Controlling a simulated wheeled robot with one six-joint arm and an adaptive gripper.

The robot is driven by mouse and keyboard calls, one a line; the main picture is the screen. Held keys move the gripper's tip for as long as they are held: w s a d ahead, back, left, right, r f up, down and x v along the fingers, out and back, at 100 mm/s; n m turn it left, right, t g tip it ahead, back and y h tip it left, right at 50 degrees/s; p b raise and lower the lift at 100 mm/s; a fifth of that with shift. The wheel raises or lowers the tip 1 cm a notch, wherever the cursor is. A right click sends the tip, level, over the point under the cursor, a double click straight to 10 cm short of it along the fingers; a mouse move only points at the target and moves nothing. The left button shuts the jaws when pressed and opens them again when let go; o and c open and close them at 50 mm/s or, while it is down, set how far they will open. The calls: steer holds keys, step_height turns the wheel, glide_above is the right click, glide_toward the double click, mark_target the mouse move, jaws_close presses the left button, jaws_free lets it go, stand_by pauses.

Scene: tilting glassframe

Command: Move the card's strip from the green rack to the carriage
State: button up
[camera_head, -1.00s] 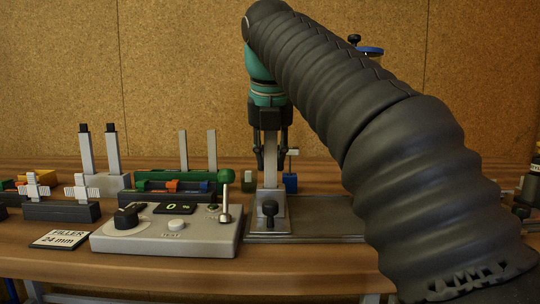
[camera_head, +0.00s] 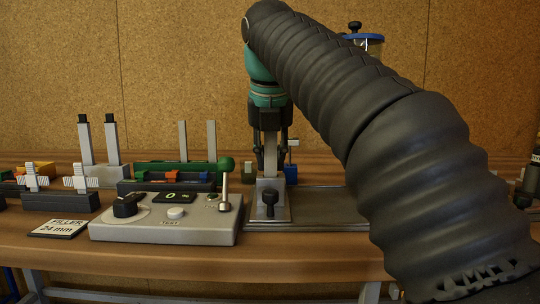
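The card (camera_head: 60,228) lies flat at the front left of the bench and reads "FILLER 24 mm". The green rack (camera_head: 150,168) stands behind the grey control box, near two thin grey uprights (camera_head: 184,143). The carriage (camera_head: 284,213) is a grey metal piece with a black knob (camera_head: 269,198), right of the control box. My gripper (camera_head: 270,150) points down over the carriage, its dark fingers on either side of a pale upright piece (camera_head: 270,155). I cannot tell whether the fingers touch it, nor whether it is a strip or part of the carriage.
The control box (camera_head: 165,230) has a dial, a lit display and an upright lever (camera_head: 225,188). A dark holder (camera_head: 60,201) with white ribbed pieces stands left. A blue block (camera_head: 291,173) is just right of my gripper. My arm hides much of the right side.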

steer(key=o, duration=0.5)
steer(key=shift+v, duration=3.75)
